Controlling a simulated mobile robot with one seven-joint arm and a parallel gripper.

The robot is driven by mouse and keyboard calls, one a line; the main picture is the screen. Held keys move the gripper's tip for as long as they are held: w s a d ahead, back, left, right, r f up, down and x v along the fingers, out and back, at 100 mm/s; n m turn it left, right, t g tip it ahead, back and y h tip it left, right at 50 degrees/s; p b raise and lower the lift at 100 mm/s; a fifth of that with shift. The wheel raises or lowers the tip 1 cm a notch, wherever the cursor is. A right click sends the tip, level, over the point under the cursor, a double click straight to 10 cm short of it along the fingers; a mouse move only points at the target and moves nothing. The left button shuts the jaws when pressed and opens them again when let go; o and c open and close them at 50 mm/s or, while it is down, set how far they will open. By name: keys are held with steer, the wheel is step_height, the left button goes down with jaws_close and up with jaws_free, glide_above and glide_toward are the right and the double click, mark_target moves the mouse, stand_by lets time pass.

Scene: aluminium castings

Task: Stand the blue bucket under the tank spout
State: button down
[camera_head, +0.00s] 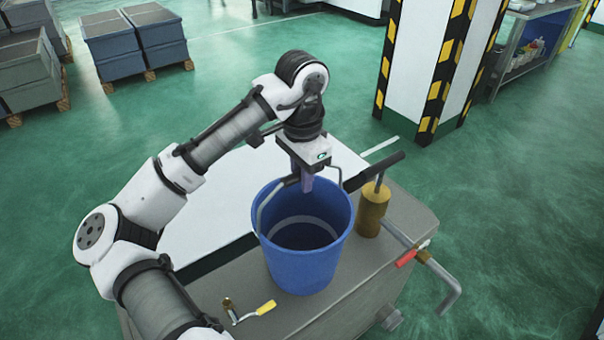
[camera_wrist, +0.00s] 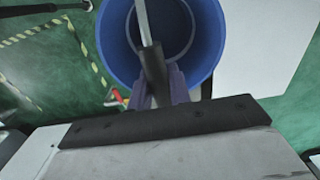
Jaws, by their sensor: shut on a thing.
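The blue bucket (camera_head: 305,265) hangs upright and looks empty. It shows in front of the grey tank's top (camera_head: 215,295), and I cannot tell how far above it the bucket is. My gripper (camera_head: 307,184) is over the bucket's mouth, shut on its wire handle. In the wrist view, my gripper's purple fingers (camera_wrist: 160,88) close around the handle's dark grip (camera_wrist: 153,65), with the bucket (camera_wrist: 178,35) beyond. The tank spout (camera_head: 449,285) is a bent grey pipe at the tank's right side, with a red valve lever (camera_head: 406,258). The bucket is left of it.
A brass cylinder (camera_head: 371,212) with a black lever stands right beside the bucket in the picture. A small yellow-handled valve (camera_head: 265,308) is on the tank's front part. A striped pillar (camera_head: 432,60) stands behind. The green floor right of the spout is clear.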

steer(key=shift+f, duration=0.1)
steer(key=c, duration=1.3)
jaws_free()
step_height(320, 180, up, 12)
